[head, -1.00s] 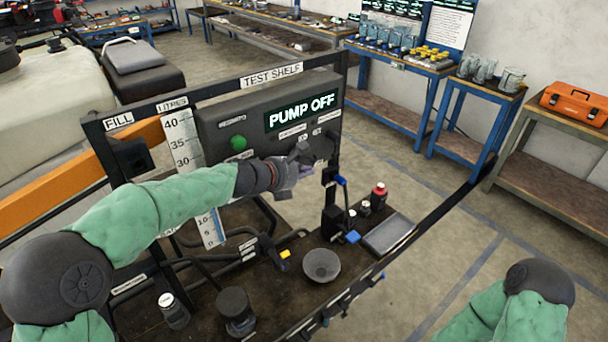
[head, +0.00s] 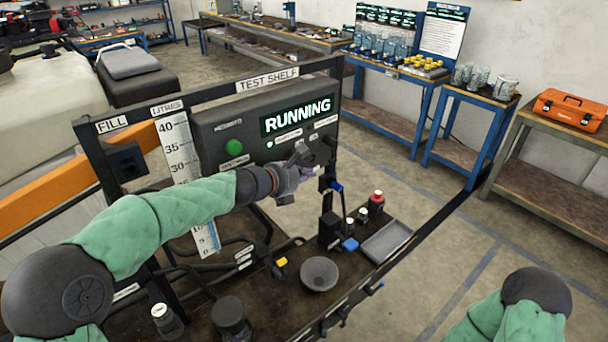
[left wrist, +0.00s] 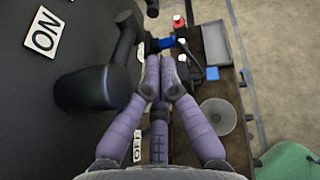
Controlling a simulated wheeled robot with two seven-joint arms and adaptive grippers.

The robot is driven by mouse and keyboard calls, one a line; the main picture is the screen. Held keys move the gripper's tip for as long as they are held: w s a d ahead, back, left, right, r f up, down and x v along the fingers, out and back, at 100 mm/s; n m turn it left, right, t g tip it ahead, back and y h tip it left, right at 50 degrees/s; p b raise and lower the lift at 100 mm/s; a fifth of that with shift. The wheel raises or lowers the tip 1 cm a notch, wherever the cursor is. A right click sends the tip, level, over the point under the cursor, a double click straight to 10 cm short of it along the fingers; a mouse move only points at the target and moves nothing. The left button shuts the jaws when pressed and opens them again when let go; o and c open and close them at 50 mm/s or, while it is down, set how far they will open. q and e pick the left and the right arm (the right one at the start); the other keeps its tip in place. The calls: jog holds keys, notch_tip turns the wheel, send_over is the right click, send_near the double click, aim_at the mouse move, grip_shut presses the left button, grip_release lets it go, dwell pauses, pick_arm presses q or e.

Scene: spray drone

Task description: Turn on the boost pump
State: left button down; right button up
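The test shelf's dark panel (head: 215,130) carries a display (head: 297,115) reading RUNNING and a green round button or lamp (head: 234,147). My left gripper (head: 303,160) is just in front of the panel's lower right part. In the left wrist view, its purple fingers (left wrist: 162,62) come together at the tips with nothing visible between them. A black switch handle (left wrist: 90,88) stands out from the panel left of the fingers; I cannot tell whether they touch. An ON label (left wrist: 43,30) lies beyond the handle; an OFF label (left wrist: 138,147) is partly hidden by the fingers. My right gripper is out of view.
Below the panel, the shelf holds a grey bowl (head: 319,273), a grey tray (head: 387,241), a red-capped bottle (head: 376,203) and hoses. A vertical litre scale (head: 178,155) stands left of the panel. Open floor lies to the right of the shelf.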

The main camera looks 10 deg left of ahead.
pick_arm(q)
jog(key=shift+w+d+r, duration=0.1)
jog(key=shift+w+r, duration=0.1)
jog(key=shift+r, duration=0.3)
jog(key=shift+w+r, duration=0.15)
jog(key=shift+r, duration=0.35)
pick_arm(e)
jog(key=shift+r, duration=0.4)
pick_arm(q)
jog(key=shift+r+p, duration=0.15)
jog(key=shift+p, duration=0.15)
jog(key=s+a+f+b, duration=0.2)
jog(key=s+f+b, duration=0.3)
jog(key=f, duration=0.8)
jog(key=shift+s+a+f, duration=0.25)
jog(key=shift+s+a, duration=0.05)
jog(key=shift+s, duration=0.85)
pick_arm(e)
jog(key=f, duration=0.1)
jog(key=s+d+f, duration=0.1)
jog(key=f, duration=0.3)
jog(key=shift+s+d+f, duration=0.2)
